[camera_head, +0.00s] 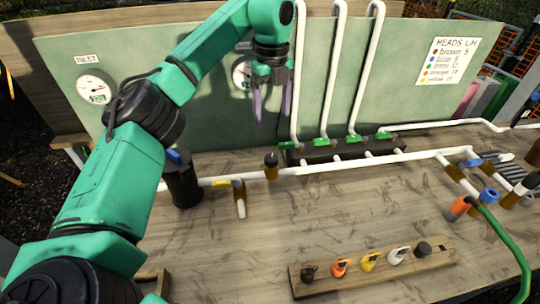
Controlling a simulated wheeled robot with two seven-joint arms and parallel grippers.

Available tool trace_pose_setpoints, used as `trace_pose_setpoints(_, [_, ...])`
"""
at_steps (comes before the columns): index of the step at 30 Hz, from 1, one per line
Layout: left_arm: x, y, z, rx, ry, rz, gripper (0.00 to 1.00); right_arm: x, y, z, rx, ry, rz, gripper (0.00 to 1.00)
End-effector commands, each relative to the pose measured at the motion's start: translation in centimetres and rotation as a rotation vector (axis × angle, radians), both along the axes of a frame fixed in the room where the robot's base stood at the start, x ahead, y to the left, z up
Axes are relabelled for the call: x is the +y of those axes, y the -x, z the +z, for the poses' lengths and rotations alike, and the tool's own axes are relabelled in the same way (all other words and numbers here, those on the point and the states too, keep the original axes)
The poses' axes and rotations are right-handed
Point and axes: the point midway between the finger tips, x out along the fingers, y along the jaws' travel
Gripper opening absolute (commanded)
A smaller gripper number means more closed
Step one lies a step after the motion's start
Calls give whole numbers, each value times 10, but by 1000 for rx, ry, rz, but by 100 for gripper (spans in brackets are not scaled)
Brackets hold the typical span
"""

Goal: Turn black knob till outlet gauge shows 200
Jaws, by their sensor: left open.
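My left arm comes in from the left. My left gripper (272,103) is open and empty, its two purple fingers pointing down in front of the green panel. In the picture it is above a brown fitting with a black cap (271,158) on the white pipe, apart from it. This cap looks like the black knob, but I cannot be sure. A second gauge (241,74), probably the outlet gauge, is partly hidden behind my left arm and gripper; its reading is not legible. The inlet gauge (92,89) is at the panel's left. My right gripper is not in view.
A black cylinder (183,184) stands left along the white pipe (317,167). Green-handled valves (321,142) sit on a dark manifold under vertical white tubes. A wooden strip (374,269) with several nozzles lies in front. The tabletop (330,215) between is clear.

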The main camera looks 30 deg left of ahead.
Motion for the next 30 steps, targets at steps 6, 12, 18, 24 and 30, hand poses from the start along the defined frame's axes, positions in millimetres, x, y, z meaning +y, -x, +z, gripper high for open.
trace_pose_setpoints(6, [1, 1, -38, 7, -1, 0, 81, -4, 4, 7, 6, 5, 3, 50])
trace_pose_setpoints(12, [1, 2, -91, 8, 0, 1, 81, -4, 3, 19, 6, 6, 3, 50])
trace_pose_setpoints(18, [0, 1, -131, 4, 0, 1, 81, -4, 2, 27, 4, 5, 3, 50])
trace_pose_setpoints(24, [0, 0, -142, 1, -1, 1, 81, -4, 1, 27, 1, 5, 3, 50])
trace_pose_setpoints(30, [1, 0, -142, 1, -1, 1, 58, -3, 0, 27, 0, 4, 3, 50])
